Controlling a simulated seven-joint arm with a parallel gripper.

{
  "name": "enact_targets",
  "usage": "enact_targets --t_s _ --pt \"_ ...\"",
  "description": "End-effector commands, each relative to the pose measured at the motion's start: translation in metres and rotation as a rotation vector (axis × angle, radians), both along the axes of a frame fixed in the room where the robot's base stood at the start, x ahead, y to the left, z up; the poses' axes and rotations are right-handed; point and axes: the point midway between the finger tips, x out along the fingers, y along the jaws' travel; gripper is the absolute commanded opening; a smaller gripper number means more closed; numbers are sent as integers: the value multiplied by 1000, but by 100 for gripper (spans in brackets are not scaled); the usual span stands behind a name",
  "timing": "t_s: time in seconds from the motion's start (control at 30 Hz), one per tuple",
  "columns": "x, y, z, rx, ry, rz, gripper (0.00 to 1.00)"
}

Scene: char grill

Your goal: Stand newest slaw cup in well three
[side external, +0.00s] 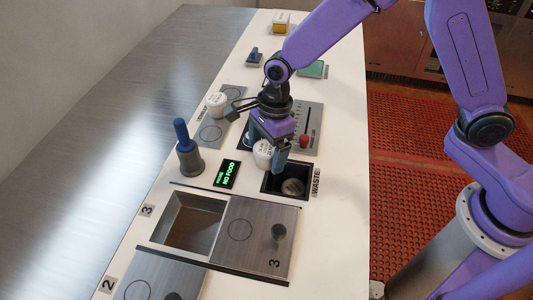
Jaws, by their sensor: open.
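Two white cups with small dark print on their lids are in view; the print is too small to read, so I cannot tell which is newest. One cup (263,154) is at my gripper (267,152), partly hidden by its fingers. My gripper is open and points down; I cannot tell whether the fingers touch this cup. The other cup (216,103) stands farther back on a steel plate with ring marks (209,133). Well three (176,232) is an open, rectangular steel-rimmed recess at the front. Its lid (262,212), marked 3, lies to its right.
A square waste opening (308,193) beside my gripper holds a round pale item. A display (227,173) reads NO FOOD. Well two's lid (165,274) is shut at the front.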

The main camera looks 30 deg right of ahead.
Motion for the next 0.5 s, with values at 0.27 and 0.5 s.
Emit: enact_targets --t_s 0.27,0.5 --pt "0 0 0 0 0 0 31" --pt "0 0 1 0 -1 0 25"
